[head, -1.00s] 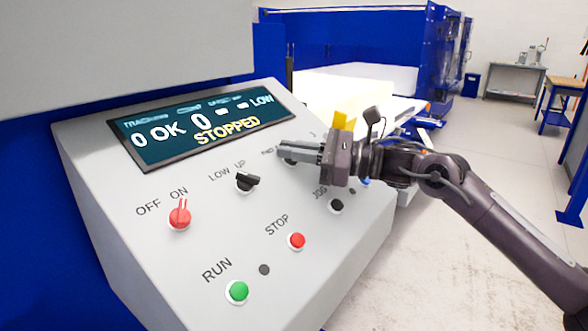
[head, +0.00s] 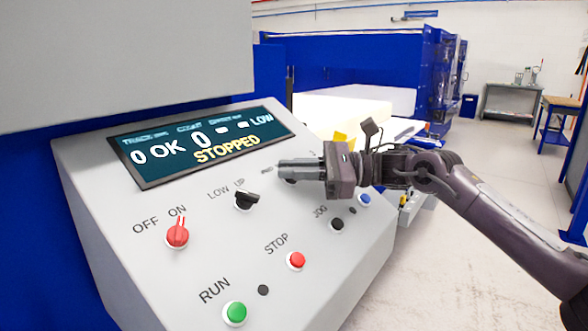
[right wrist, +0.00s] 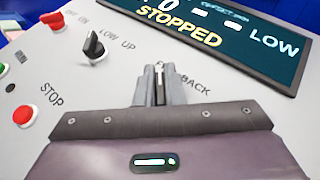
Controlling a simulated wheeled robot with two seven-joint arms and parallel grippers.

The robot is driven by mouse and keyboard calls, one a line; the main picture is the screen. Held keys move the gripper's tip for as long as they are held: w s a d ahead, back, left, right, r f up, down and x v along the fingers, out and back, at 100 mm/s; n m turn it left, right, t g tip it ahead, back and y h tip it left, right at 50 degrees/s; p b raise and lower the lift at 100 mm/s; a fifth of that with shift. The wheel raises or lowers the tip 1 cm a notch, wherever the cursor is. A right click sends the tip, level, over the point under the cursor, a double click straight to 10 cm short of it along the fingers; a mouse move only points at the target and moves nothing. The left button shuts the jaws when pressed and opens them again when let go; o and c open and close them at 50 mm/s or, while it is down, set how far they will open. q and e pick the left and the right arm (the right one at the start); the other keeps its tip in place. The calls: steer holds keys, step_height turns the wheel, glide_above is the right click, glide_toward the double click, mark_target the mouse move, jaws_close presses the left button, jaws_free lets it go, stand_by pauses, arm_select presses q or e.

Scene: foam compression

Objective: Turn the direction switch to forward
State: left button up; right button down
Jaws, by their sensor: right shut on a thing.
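My right gripper (head: 283,170) comes in from the right over the upper right of the grey control panel (head: 165,275). Its fingers are shut on the direction switch, which they mostly hide in the head view. In the right wrist view a narrow piece of the direction switch (right wrist: 159,72) shows between the fingertips (right wrist: 160,80). The word BACK is readable just right of the fingers there; the forward label is not readable. My left gripper is not in view.
The display (head: 200,145) reads STOPPED. The black LOW/UP knob (head: 246,200), red OFF/ON switch (head: 177,233), red STOP button (head: 296,261), green RUN button (head: 234,313), black JOG button (head: 336,223) and blue button (head: 364,199) sit close by.

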steer(key=c, duration=1.5)
jaws_free()
steer(key=shift+s+f, duration=0.1)
steer(key=shift+f, duration=0.1)
steer(key=shift+c, duration=0.2)
